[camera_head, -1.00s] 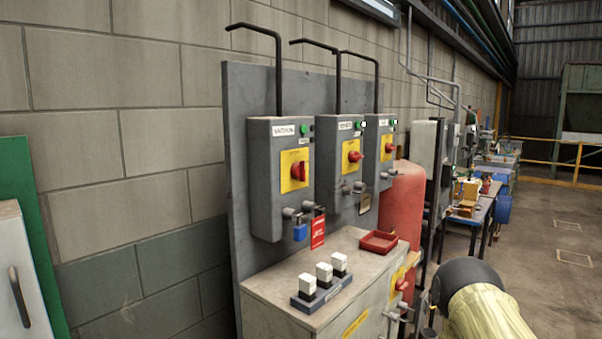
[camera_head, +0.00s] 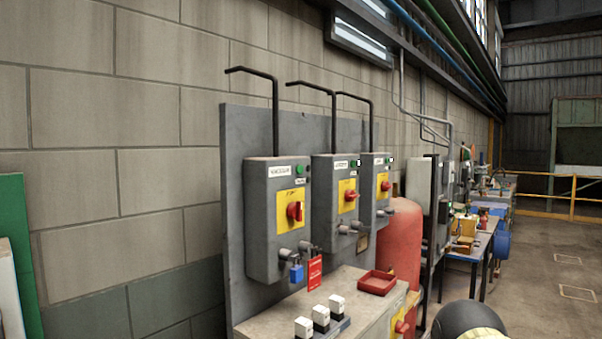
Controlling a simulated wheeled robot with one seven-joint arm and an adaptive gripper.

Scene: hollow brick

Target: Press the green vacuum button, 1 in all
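Three grey switch boxes hang on a grey backboard (camera_head: 240,135). The nearest, left box (camera_head: 262,225) carries a white label, which is too blurred to read for certain now but looked like "VACUUM" earlier. A small round green button (camera_head: 300,169) sits at its top right, beside the label. Below it is a red rotary switch (camera_head: 295,211) on a yellow plate. The middle box (camera_head: 325,205) and the right box (camera_head: 368,190) each have a similar green button and red switch.
A blue padlock (camera_head: 296,273) and red tag (camera_head: 315,272) hang under the left box. A cabinet top (camera_head: 275,318) below holds a red tray (camera_head: 377,282) and several white-topped blocks. A red cylinder (camera_head: 403,240) stands behind. Open floor (camera_head: 545,300) lies at right.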

